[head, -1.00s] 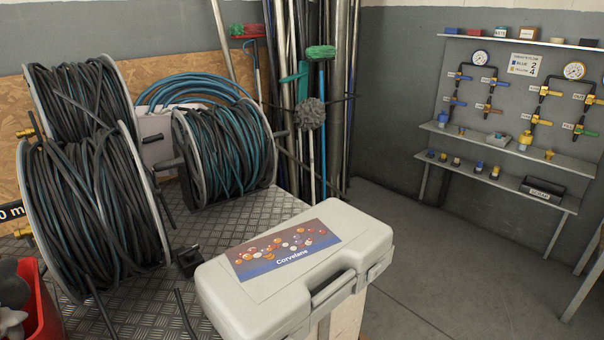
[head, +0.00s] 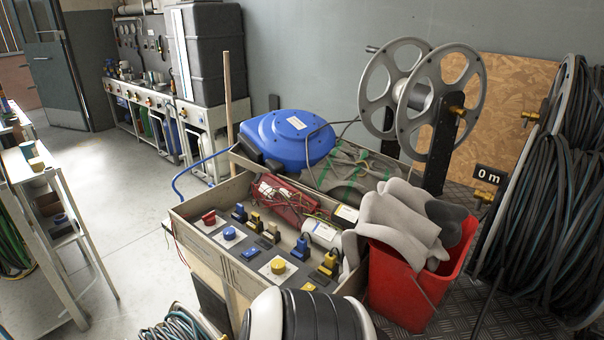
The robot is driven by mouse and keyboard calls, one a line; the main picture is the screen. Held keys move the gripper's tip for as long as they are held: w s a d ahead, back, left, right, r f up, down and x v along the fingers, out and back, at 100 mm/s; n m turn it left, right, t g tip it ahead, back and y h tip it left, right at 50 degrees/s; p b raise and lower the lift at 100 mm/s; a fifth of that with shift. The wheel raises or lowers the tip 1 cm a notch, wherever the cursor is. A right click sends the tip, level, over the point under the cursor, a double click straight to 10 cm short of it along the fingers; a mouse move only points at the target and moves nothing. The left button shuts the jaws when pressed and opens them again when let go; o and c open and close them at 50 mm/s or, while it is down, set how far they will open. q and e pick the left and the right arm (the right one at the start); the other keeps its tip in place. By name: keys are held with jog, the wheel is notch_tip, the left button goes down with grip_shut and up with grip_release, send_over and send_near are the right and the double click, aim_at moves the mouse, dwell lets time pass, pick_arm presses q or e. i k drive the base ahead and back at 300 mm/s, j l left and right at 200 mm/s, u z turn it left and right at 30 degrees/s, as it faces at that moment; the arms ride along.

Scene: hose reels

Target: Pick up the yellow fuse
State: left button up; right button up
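An open wooden tray (head: 187,214) near the middle of the head view holds several small coloured parts. A round yellow piece (head: 278,266) sits on a white square plate at the tray's front. A yellow piece with a dark base (head: 328,264) stands to its right, near the tray's right end. Another yellow piece with a dark base (head: 255,222) stands farther back. I cannot tell which of these is the yellow fuse.
Beside the yellow pieces are blue pieces (head: 302,247) and a red one (head: 209,217). A red bin (head: 403,290) with grey gloves stands right of the tray. A blue reel (head: 290,137) and an empty grey reel (head: 440,90) stand behind.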

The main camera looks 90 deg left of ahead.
aim_at(255, 218)
jog(key=u, duration=3.1)
jog(key=j+z, duration=0.2)
jog(key=z, duration=0.2)
